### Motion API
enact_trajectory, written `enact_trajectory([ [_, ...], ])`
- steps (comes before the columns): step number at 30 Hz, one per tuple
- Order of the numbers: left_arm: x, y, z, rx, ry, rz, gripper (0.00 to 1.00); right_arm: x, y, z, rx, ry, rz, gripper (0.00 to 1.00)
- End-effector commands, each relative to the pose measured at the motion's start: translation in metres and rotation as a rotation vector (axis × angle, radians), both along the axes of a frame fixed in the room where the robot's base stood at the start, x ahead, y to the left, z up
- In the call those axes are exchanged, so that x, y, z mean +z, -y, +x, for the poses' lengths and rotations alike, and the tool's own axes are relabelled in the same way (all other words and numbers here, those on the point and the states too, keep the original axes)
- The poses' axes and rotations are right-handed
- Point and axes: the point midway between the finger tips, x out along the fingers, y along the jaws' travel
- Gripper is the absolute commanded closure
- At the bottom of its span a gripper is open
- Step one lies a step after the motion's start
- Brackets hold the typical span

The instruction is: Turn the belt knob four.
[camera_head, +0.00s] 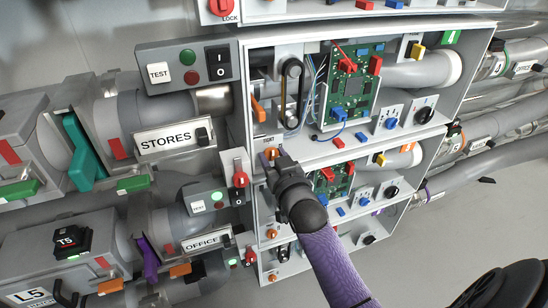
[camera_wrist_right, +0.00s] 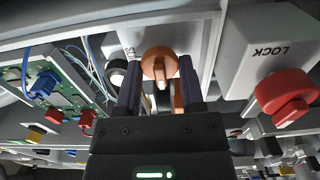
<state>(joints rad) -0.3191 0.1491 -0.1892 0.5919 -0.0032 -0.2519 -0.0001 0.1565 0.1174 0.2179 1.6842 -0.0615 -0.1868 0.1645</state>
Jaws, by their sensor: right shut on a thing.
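My right gripper (camera_head: 270,155) reaches in at the left end of the second bay of the grey cabinet. In the right wrist view my right gripper (camera_wrist_right: 159,88) has its two dark fingers on either side of an orange knob (camera_wrist_right: 159,62) and is shut on it. In the head view the gripper mostly hides this orange knob (camera_head: 271,153). I cannot read a number or belt label on it. Another orange knob (camera_head: 271,233) sits in the bay below. My left gripper is not in view.
A red knob (camera_wrist_right: 282,95) on a box marked LOCK is close beside the gripper; it also shows in the head view (camera_head: 240,179). The upper bay holds a black belt (camera_head: 291,90) and a green circuit board (camera_head: 352,85). Grey pipes (camera_head: 200,105) crowd the left.

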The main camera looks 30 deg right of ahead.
Motion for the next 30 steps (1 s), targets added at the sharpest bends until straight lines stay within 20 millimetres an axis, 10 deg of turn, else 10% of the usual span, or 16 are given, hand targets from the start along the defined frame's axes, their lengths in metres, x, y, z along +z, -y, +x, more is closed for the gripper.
enact_trajectory([
  [30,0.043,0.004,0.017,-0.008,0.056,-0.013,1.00,0.000,0.001,-0.001,-0.001,0.144,0.612,1.00],
])
